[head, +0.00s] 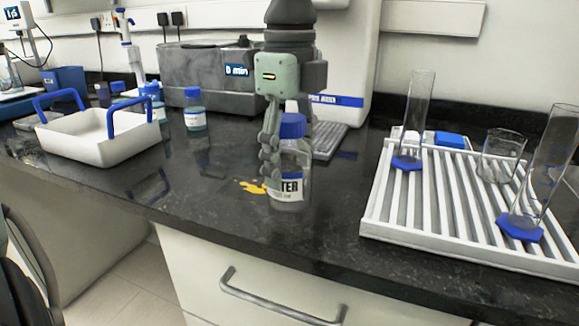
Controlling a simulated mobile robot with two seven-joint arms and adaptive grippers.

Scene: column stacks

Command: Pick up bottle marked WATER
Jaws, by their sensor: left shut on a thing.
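The clear bottle (290,187) with a blue screw cap stands upright at the front of the dark bench. Its white label shows the letters "TER"; the rest is hidden behind a gripper finger. My left gripper (284,160) comes down from above and is shut on this bottle, one finger along its left side. The other finger is mostly hidden behind the bottle. I cannot tell whether the bottle's base touches the bench. My right gripper is not in view.
A yellow spill (251,187) lies just left of the bottle. A white rack (374,205) with glass cylinders and a beaker stands at right. A white tray (85,150) with blue handles and blue-capped bottles (195,118) stand at left. A grey bath (205,80) is behind.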

